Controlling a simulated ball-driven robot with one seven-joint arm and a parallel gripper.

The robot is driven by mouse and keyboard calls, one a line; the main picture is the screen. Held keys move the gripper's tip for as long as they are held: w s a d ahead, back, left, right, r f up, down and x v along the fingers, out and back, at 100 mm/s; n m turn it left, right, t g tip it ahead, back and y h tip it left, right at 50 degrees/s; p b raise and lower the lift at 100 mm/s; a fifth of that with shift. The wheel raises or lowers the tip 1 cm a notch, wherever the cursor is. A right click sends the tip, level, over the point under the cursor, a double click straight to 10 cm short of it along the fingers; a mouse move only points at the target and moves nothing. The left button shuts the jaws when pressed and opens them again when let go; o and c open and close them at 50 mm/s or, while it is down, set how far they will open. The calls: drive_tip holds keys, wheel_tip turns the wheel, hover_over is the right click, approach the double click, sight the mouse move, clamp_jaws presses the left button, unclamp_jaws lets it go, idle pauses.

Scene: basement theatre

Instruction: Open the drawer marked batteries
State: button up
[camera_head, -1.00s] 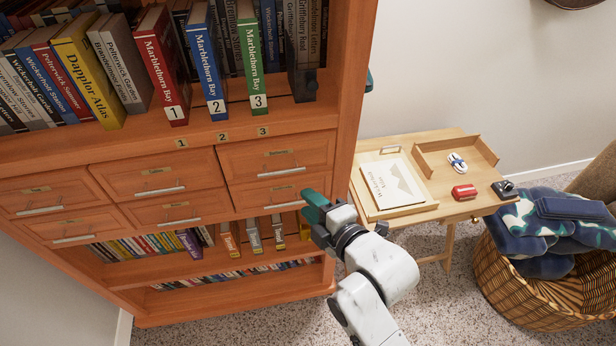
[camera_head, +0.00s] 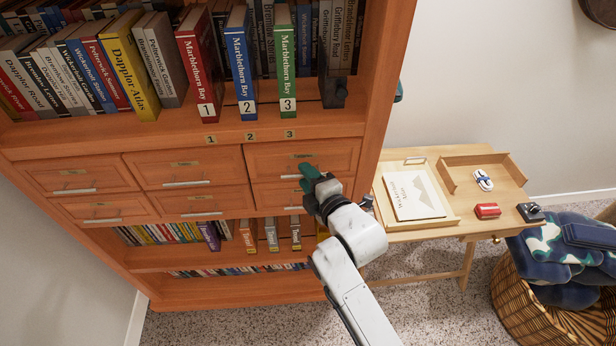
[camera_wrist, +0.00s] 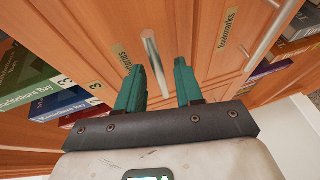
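The wooden cabinet has a row of upper drawers and a row of lower drawers, all closed. The upper right drawer (camera_head: 275,160) has a small label (camera_wrist: 121,56), blurred but seeming to read batteries, and a silver bar handle (camera_wrist: 148,42). My gripper (camera_head: 307,173) is in front of this drawer, its green fingers partly covering the handle. In the wrist view my gripper (camera_wrist: 160,66) is open, with the handle lying between its fingertips; I cannot tell whether they touch it. The lower right drawer is labelled bookmarks (camera_wrist: 228,28).
Numbered books stand on the shelf above, including a green one (camera_head: 286,60). Smaller books fill the shelves below.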

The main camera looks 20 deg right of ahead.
clamp_jaws()
idle(0.4)
idle(1.1)
